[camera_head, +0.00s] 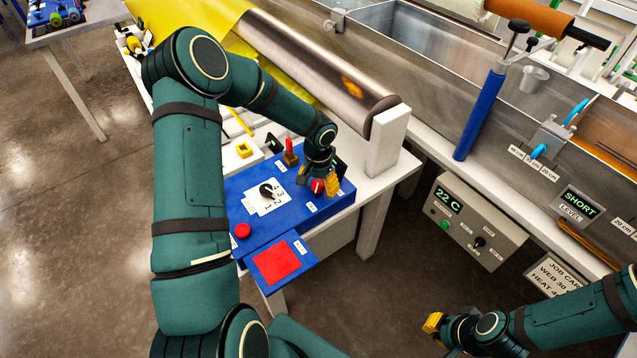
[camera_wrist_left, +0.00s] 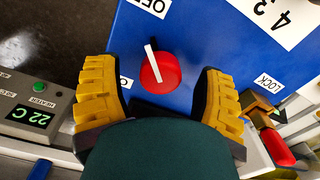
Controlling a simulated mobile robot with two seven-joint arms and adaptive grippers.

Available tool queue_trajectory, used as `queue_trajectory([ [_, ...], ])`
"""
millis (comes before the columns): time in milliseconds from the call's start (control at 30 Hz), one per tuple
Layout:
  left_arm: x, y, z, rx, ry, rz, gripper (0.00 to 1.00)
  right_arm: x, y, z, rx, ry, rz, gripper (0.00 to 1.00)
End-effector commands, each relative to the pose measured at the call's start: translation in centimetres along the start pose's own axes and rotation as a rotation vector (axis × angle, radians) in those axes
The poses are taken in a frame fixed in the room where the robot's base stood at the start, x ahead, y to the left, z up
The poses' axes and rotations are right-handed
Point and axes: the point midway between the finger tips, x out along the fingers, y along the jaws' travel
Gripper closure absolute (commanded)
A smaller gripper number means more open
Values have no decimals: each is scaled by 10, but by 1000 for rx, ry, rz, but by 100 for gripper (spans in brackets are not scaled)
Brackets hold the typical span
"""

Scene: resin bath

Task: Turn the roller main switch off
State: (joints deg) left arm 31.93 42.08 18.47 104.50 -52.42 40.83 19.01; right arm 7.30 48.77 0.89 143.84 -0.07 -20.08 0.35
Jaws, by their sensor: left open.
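The roller main switch is a red round knob with a white bar (camera_wrist_left: 160,68), on the blue control panel (camera_wrist_left: 195,40). In the left wrist view it sits between the two yellow fingers of my left gripper (camera_wrist_left: 156,76), which is open with a gap on either side of the knob. In the head view my left gripper (camera_head: 326,184) is over the panel's right end, beside the red knob (camera_head: 317,186).
The panel also bears a numbered black dial (camera_head: 266,190), a red button (camera_head: 242,230), a red-handled lever (camera_head: 290,150) and a red pad (camera_head: 276,263). A metal roller (camera_head: 310,70) lies behind. My right gripper (camera_head: 433,323) is at lower right, away from the panel.

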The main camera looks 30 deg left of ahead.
Motion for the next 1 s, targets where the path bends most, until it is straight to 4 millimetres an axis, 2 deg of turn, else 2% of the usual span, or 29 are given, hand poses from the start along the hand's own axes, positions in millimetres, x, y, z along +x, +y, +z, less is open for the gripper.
queue_trajectory([
  [100, 0, 0, 0, 0, 0, 0, 29, 0, 0, 0, 0, 0, 0, 100],
  [300, 0, 0, 0, 0, 0, 0, 98, 0, 0, 0, 0, 0, 0, 100],
  [733, 0, 0, 0, 62, 2, 0, 99, 2, 1, 1, 0, -1, 0, 100],
  [867, 0, 0, -1, 62, 3, 0, 99, 2, 1, 1, 0, -1, 0, 100],
  [900, 0, 0, -1, 62, 3, 0, 58, 2, 1, 1, 0, -1, 0, 100],
  [967, 0, 0, -1, 62, 3, 0, 36, 2, 1, 1, 0, -2, 0, 100],
  [1000, 0, 0, -1, 62, 2, 0, 30, 2, 1, 1, 0, -1, 0, 100],
])
